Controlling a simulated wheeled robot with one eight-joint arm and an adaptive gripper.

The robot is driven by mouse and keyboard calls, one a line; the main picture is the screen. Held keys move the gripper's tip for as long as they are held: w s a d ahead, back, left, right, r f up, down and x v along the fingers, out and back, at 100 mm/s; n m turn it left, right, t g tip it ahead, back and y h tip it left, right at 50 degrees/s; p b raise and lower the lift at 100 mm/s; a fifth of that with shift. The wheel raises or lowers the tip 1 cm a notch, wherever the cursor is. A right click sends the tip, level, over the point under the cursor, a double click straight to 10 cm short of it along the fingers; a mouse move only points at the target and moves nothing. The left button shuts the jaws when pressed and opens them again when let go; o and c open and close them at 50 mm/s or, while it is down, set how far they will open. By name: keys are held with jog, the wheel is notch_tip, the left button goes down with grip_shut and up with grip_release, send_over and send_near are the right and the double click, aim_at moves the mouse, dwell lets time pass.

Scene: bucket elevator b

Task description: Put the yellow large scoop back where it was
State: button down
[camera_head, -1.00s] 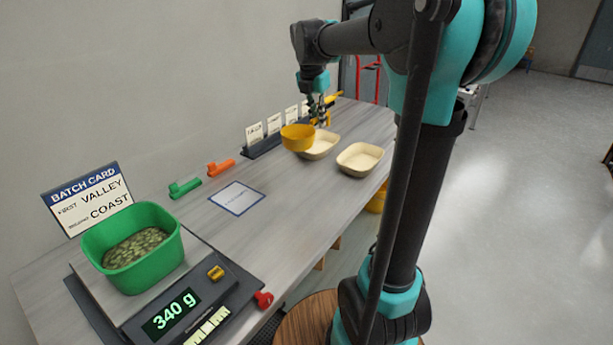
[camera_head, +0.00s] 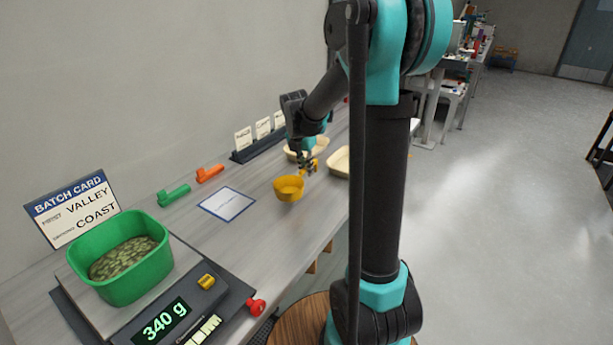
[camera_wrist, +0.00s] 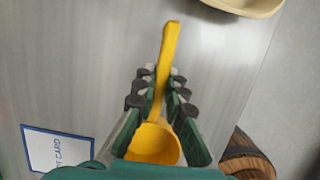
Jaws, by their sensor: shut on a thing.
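The yellow large scoop (camera_head: 289,188) is in my gripper (camera_head: 308,165), over the middle of the bench, right of the white card. In the wrist view the gripper (camera_wrist: 160,94) is shut on the scoop's handle (camera_wrist: 168,55), and the scoop's bowl (camera_wrist: 153,144) shows between the fingers near the bottom. The bowl hangs in front of the gripper in the head view. I cannot tell whether the scoop touches the bench or is a little above it.
A blue-edged card (camera_head: 228,204) lies flat on the bench. Green (camera_head: 174,195) and orange (camera_head: 210,173) scoops lie near the wall. Cream trays (camera_head: 339,162) stand behind my gripper. A green tub (camera_head: 151,269) with green pieces sits on a scale (camera_head: 207,297) reading 340 g.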

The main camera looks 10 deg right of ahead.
aim_at(302, 170)
jog(key=shift+f, duration=1.5)
jog(key=shift+f, duration=0.1)
jog(key=c, duration=1.6)
grip_release()
jog(key=v, duration=1.2)
